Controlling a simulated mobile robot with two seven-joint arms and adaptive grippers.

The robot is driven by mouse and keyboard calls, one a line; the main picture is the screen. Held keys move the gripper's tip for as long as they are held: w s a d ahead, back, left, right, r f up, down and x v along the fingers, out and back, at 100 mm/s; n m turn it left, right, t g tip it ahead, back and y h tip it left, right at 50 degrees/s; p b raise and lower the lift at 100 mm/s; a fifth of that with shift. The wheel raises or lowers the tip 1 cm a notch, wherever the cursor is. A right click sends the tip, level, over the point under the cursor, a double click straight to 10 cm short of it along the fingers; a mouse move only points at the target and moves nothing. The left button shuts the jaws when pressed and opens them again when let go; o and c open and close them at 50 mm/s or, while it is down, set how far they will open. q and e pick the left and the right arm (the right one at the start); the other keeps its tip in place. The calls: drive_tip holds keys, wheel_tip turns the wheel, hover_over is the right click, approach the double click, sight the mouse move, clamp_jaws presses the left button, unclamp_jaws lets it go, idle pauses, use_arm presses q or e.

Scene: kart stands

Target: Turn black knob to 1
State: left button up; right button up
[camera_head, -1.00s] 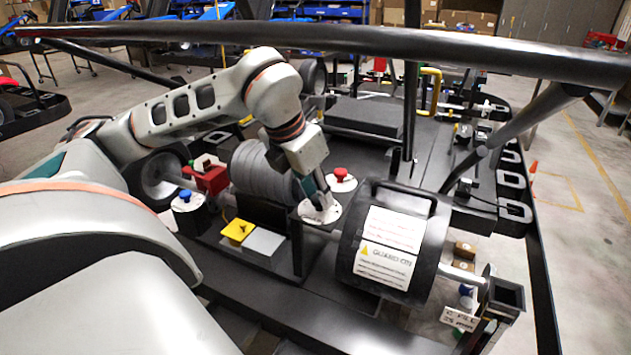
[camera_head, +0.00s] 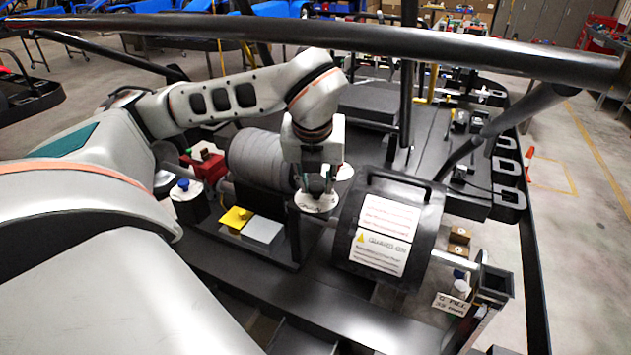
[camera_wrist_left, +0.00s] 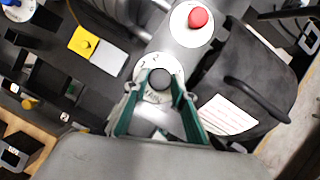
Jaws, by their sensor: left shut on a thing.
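The black knob (camera_wrist_left: 159,80) sits in the middle of a round white dial (camera_wrist_left: 146,75) in the left wrist view. A printed 2 and other marks show on the dial, partly covered; I cannot tell which mark the knob points to. My left gripper (camera_wrist_left: 160,89) has its green fingers on both sides of the knob and is shut on it. My right gripper is not in view.
A red knob (camera_wrist_left: 197,18) on a white disc stands close by the dial. A black drum guard (camera_head: 420,225) with white labels is just right of the gripper. A yellow button box (camera_head: 237,218) and a blue knob (camera_head: 184,184) lie left. A black bar (camera_head: 400,55) crosses above.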

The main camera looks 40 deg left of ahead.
sight(316, 189)
use_arm(q)
drive_tip(key=shift+f, duration=0.1)
idle(0.4)
drive_tip(key=o, duration=1.1)
drive_tip(key=shift+r, duration=5.05)
